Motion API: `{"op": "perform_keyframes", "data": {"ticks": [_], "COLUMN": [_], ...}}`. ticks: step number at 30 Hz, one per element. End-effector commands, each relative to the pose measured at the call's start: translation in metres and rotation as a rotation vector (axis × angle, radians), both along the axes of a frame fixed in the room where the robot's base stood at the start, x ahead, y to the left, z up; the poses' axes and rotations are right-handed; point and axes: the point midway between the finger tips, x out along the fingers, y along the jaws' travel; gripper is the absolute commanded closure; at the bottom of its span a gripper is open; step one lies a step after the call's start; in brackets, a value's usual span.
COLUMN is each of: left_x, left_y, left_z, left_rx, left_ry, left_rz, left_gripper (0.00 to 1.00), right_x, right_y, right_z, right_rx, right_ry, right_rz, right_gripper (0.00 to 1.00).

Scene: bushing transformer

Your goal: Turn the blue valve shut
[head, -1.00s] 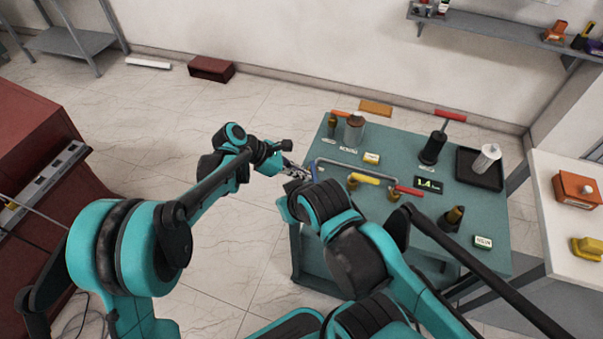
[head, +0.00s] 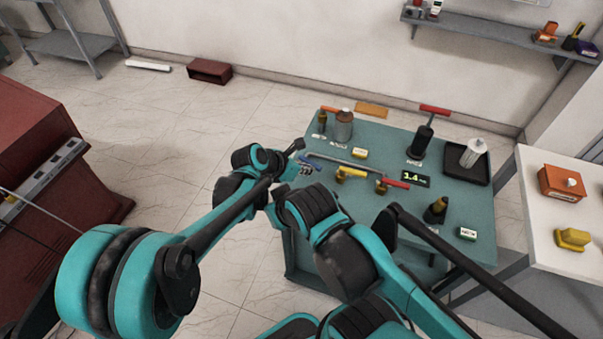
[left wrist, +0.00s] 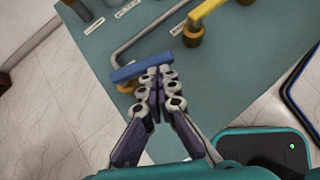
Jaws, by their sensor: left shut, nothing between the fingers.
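The blue valve handle (head: 314,160) is at the left end of the teal table, beside the grey pipe. In the left wrist view the blue handle (left wrist: 141,68) is a flat bar lying across its round base, which is partly hidden. My left gripper (head: 305,168) is at the near side of the handle. In the left wrist view its fingertips (left wrist: 158,70) are together, at the right part of the handle. They look close to or against it; contact is unclear. Nothing is held. My right gripper cannot be seen; only my right arm's links show.
Beside the blue valve stand a yellow-handled valve (head: 352,174) and a red-handled valve (head: 392,183). The teal table (head: 470,205) also bears a display (head: 415,178), a black tray (head: 466,165) and bottle-like parts. A white table (head: 540,215) stands at the right.

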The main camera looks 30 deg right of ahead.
Motion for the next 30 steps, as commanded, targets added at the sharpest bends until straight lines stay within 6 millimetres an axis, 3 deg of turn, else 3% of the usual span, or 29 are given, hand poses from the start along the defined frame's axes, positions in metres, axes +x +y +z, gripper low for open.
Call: {"op": "perform_keyframes", "data": {"ticks": [30], "left_x": [-0.0022], "left_y": [-0.0109], "left_z": [-0.0003], "left_rx": [0.001], "left_ry": [0.000], "left_rz": [-0.004], "left_gripper": [1.00], "right_x": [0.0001], "right_y": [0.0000], "right_z": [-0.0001], "right_rx": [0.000], "right_ry": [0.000], "right_rz": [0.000], "right_gripper": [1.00]}}
